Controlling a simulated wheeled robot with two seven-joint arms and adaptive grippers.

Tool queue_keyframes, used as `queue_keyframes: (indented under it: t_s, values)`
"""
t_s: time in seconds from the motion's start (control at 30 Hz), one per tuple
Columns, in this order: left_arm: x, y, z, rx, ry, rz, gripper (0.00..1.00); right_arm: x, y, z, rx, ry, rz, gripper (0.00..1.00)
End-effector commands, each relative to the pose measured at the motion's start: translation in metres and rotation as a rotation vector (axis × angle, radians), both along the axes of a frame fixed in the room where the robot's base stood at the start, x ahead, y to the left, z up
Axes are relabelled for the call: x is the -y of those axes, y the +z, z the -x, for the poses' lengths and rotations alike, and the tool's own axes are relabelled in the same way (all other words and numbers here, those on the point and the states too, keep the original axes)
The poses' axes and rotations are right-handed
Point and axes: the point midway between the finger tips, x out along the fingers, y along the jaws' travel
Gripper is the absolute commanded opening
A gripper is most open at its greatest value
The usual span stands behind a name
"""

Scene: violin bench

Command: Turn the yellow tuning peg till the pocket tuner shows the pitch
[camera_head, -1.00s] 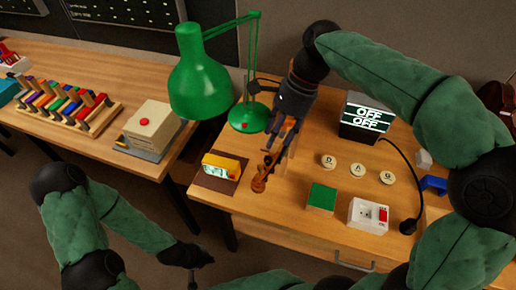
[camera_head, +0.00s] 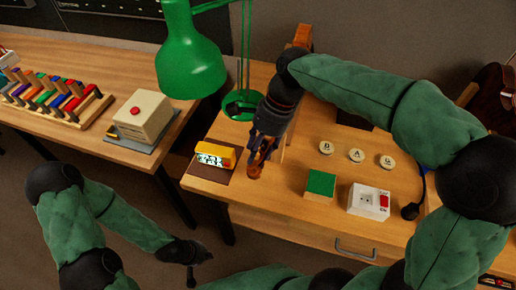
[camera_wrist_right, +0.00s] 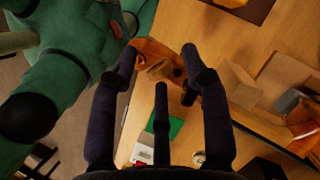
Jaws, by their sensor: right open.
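The pocket tuner (camera_head: 213,155) is a yellow box on a dark mat at the bench's front left corner. Its pale screen shows dark and green marks, too small to read. An orange-brown wooden scroll end (camera_head: 256,168) is just below my right gripper (camera_head: 264,147). In the right wrist view, the brown wood (camera_wrist_right: 152,48) lies between and beyond the spread fingers of my right gripper (camera_wrist_right: 160,58), which is open. I cannot clearly pick out the yellow peg; the fingers hide part of this area. My left gripper (camera_head: 191,270) hangs low, away from the bench; its jaws are unclear.
A green lamp (camera_head: 190,55) stands close left of my right arm. Round lettered discs (camera_head: 357,156), a green block (camera_head: 320,184) and a white box with a red switch (camera_head: 369,200) sit to the right. A side bench holds a red-button box (camera_head: 143,114).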

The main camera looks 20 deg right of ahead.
Motion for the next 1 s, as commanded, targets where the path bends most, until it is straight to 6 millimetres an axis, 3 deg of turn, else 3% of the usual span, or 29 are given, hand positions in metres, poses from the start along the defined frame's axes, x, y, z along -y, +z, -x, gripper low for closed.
queue_keyframes:
  t_s: [0.1, 0.27, 0.3, 0.53, 0.8, 1.0]
  values:
    - [0.0, 0.0, 0.0, 0.0, 0.0, 0.0, 0.0, 0.0, 0.0, 0.0, 0.0, 0.0, 0.0, 0.47]
    - [0.0, 0.0, 0.0, 0.0, 0.0, 0.0, 0.0, 0.0, 0.0, 0.0, 0.0, 0.0, 0.0, 0.05]
    - [0.0, 0.0, 0.0, 0.0, 0.0, 0.0, 0.0, 0.0, 0.0, 0.0, 0.0, 0.0, 0.0, 0.0]
    - [0.0, 0.003, 0.0, 0.0, 0.0, 0.0, 0.0, 0.0, 0.001, 0.001, -0.002, -0.009, -0.001, 0.0]
    - [0.0, 0.02, 0.0, 0.0, 0.0, 0.0, 0.0, 0.0, 0.003, 0.001, -0.003, -0.114, 0.0, 0.0]
    - [0.0, 0.019, 0.0, 0.0, 0.0, 0.0, 0.0, 0.0, 0.0, 0.001, -0.002, -0.126, -0.001, 0.0]
